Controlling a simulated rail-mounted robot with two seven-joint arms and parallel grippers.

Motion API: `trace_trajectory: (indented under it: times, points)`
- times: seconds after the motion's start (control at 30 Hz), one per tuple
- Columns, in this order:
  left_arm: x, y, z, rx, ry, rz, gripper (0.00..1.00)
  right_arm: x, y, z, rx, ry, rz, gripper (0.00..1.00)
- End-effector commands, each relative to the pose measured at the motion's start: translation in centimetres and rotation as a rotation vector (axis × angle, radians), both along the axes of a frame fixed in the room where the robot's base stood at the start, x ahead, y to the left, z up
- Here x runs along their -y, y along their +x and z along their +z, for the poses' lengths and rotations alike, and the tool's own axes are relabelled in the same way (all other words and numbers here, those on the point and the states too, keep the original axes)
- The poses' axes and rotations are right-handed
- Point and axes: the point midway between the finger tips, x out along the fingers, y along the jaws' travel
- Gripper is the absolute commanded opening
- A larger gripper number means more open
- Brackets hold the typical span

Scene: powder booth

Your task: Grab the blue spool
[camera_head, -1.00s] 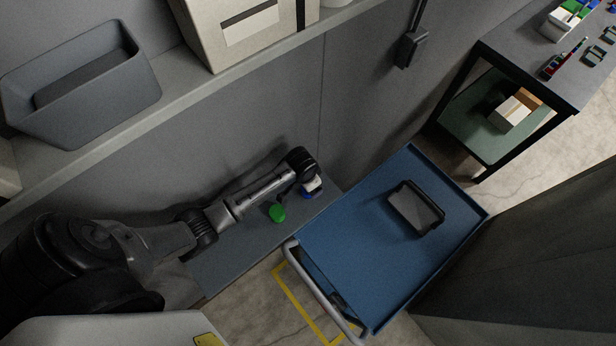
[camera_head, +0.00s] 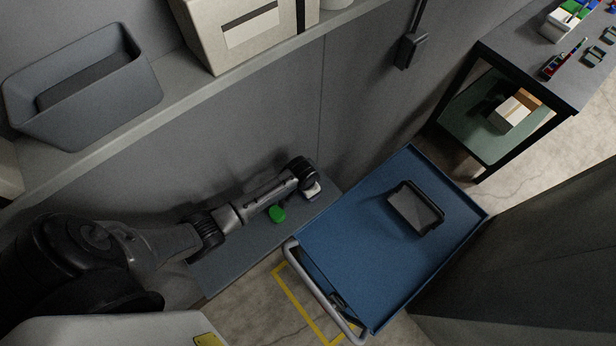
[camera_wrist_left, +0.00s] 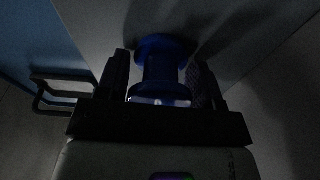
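The blue spool (camera_wrist_left: 162,66) shows in the left wrist view, with two wide flanges and a narrower middle. It lies between the two dark fingers of my left gripper (camera_wrist_left: 160,82). The fingers are apart, one on each side of the spool, and I see no clear grip on it. In the head view my left gripper (camera_head: 313,191) is a small pale shape at the end of my arm, over the low grey ledge (camera_head: 235,255). The spool is hidden there by my wrist and gripper. My right gripper is not in view.
A green round object (camera_head: 277,214) sits on the ledge close to my left forearm. A blue cart (camera_head: 350,260) with a dark tablet-like tray (camera_head: 415,208) stands just right of the ledge. A wall rises behind, with a shelf (camera_head: 180,98) above holding a grey bin (camera_head: 85,90).

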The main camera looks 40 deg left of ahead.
Motion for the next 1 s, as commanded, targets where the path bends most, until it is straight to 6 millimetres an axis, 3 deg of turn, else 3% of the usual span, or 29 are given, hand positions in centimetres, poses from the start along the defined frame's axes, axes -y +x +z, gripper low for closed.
trace_trajectory:
  times: [0.37, 0.77, 0.97, 1.0]
  points:
    - [0.0, 0.0, 0.1, 0.001, 0.000, 0.000, 0.26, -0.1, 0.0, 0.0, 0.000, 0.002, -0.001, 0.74]
    - [0.0, 0.1, 0.9, 0.003, 0.000, -0.001, 0.26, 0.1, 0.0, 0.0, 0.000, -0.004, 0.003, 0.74]
    - [0.0, 0.2, 4.0, 0.007, -0.001, -0.001, 0.26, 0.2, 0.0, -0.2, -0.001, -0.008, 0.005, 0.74]
    - [0.8, -0.1, 4.5, 0.004, -0.003, -0.004, 0.26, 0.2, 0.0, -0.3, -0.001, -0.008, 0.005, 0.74]
